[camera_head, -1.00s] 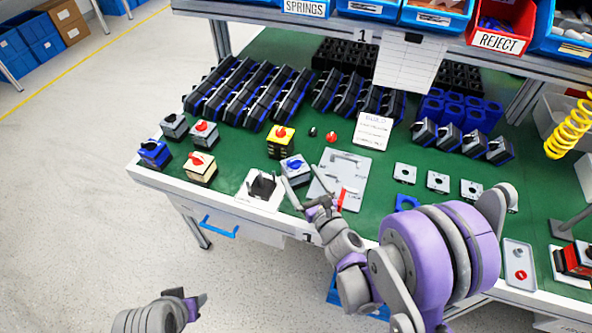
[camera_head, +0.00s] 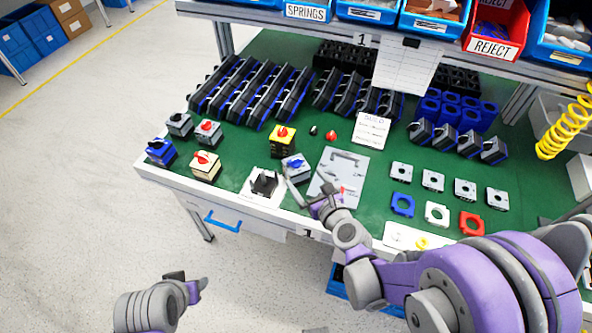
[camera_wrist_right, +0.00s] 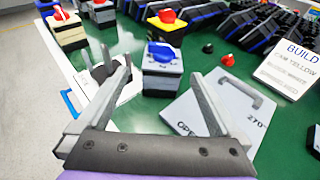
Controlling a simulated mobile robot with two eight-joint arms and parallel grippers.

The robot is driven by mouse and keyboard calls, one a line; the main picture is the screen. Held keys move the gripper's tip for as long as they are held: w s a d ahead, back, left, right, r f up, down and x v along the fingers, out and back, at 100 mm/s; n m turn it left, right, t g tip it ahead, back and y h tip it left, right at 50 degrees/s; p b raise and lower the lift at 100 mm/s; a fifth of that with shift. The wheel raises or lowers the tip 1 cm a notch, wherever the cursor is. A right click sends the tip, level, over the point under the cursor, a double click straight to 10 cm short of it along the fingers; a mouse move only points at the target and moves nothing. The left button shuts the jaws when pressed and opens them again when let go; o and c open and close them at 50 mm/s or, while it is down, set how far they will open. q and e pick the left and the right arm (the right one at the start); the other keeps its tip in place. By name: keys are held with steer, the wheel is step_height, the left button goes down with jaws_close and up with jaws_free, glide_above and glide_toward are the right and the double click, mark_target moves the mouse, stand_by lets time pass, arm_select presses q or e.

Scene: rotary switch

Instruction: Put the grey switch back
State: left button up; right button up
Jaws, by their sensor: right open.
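A grey switch with a blue knob (camera_head: 296,167) stands upright on the green mat, right of the black fixture on a white base (camera_head: 265,186). My right gripper (camera_head: 307,187) is open and empty at its near side. In the right wrist view the same switch (camera_wrist_right: 162,66) shows ahead, between the open fingertips (camera_wrist_right: 160,80); I cannot tell whether they touch it.
A yellow switch (camera_head: 283,146) stands behind the grey one. A blue switch (camera_head: 160,152) and a beige switch (camera_head: 205,168) are at left. A grey plate (camera_head: 340,170) lies to the right.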

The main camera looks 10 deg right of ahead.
mark_target(296, 166)
steer(key=x, duration=0.3)
steer(key=shift+w+a+f, duration=0.1)
steer(key=shift+w+f, duration=0.05)
steer(key=shift+w, duration=0.1)
steer(key=shift+f+x, duration=0.2)
steer(key=shift+x, duration=1.15)
steer(key=shift+f+x, duration=0.2)
steer(key=shift+x, duration=1.15)
steer(key=shift+s+d, duration=0.1)
steer(key=shift+d, duration=0.15)
jaws_close()
steer(key=shift+r, duration=0.2)
